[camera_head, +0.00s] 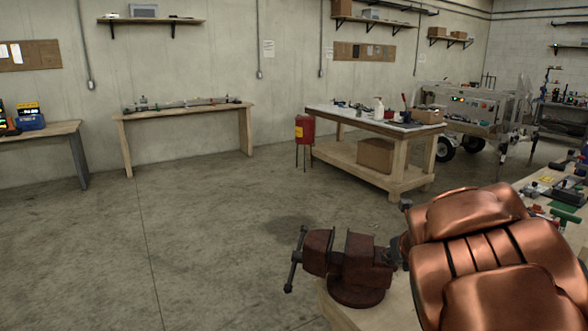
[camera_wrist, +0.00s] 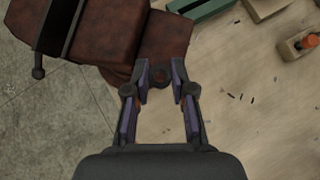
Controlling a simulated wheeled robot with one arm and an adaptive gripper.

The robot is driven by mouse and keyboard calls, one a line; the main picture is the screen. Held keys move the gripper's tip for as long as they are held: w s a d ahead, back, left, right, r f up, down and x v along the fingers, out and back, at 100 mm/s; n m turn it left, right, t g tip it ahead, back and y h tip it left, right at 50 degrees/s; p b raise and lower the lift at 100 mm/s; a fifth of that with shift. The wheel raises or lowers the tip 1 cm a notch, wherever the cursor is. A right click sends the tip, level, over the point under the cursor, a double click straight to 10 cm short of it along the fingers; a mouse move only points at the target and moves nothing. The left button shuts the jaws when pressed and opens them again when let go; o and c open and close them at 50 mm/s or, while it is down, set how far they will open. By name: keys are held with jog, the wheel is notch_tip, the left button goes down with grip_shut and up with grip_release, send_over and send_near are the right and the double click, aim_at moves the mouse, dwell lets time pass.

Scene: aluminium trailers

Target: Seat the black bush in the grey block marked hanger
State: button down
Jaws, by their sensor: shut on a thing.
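My gripper (camera_wrist: 160,83) shows in the wrist view above a wooden bench top, close beside the rust-red vise. I cannot make out the grey block marked hanger in either view. In the head view my copper-coloured arm hides much of the near bench, and the gripper does not show there.
The rust-red vise (camera_head: 353,265) stands on the near bench corner; it fills the upper left of the wrist view (camera_wrist: 115,35). A green block (camera_wrist: 200,8) and a wooden block with an orange part (camera_wrist: 298,42) lie beyond. Bench top right of the gripper is mostly clear.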

jog(key=shift+s+a+f+m+h, duration=0.1)
jog(key=shift+s+a+f+m, duration=0.1)
jog(key=shift+a, duration=0.3)
jog(key=shift+s+a+f+m+h, duration=0.1)
jog(key=shift+a+f, duration=0.1)
jog(key=shift+a, duration=0.3)
jog(key=shift+s+a+f+m+h, duration=0.1)
jog(key=shift+s+a+f, duration=0.1)
jog(key=shift+a, duration=0.3)
jog(key=shift+s+a+f, duration=0.3)
jog(key=shift+a+f, duration=0.45)
jog(key=shift+a, duration=0.1)
jog(key=shift+s+a+f, duration=0.3)
jog(key=shift+a+f, duration=0.45)
jog(key=shift+a, duration=0.05)
